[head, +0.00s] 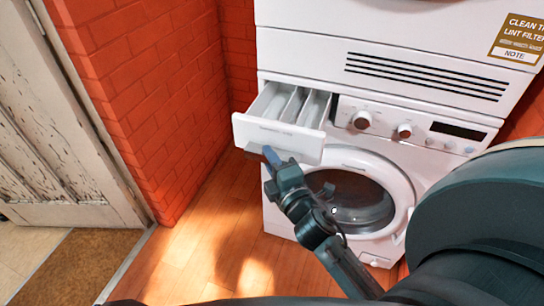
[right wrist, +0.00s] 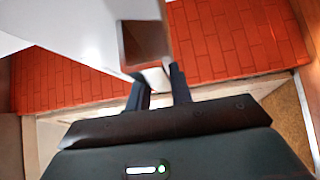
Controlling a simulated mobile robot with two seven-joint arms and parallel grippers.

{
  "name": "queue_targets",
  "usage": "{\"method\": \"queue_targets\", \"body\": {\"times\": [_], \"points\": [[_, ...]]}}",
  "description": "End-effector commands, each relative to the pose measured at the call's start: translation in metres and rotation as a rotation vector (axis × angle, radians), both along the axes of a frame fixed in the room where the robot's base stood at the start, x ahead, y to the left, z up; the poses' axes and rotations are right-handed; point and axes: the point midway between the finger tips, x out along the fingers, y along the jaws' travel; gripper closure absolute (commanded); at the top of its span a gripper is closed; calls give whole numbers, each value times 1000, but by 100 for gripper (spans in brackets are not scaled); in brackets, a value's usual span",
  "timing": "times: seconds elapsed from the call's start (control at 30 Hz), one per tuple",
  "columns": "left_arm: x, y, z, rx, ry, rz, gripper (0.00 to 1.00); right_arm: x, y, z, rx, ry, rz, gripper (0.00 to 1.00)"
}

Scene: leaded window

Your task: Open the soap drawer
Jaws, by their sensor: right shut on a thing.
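The soap drawer (head: 270,133) is at the top left of the white washing machine (head: 345,155). It stands pulled well out, with its open compartments showing from above in the head view. My right gripper (head: 268,157) is at the lower edge of the drawer front and shut on it. In the right wrist view the two dark fingers (right wrist: 159,88) close on a pale piece at the drawer's lower edge; the exact contact is partly hidden. My left gripper is not in view.
A white dryer (head: 400,70) sits above the washer. The round washer door (head: 350,195) is closed below the drawer. A red brick wall (head: 160,90) stands to the left. The wooden floor (head: 225,250) in front is clear, with a worn door (head: 45,120) at far left.

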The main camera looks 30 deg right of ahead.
Motion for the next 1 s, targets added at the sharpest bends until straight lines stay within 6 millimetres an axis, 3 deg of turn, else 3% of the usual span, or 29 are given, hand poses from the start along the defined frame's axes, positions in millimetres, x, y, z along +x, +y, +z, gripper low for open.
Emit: {"method": "queue_targets", "body": {"times": [0.07,0.1,0.3,0.63,1.0], "points": [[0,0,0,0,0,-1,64,-1,0,-7,3,15,-1,100],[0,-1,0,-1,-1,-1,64,-1,0,-7,3,15,-1,78],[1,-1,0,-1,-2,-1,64,-1,0,-6,2,12,-1,61],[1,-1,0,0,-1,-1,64,-5,0,-3,1,6,0,60],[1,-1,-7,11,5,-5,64,-61,4,-5,4,11,-3,60]]}}
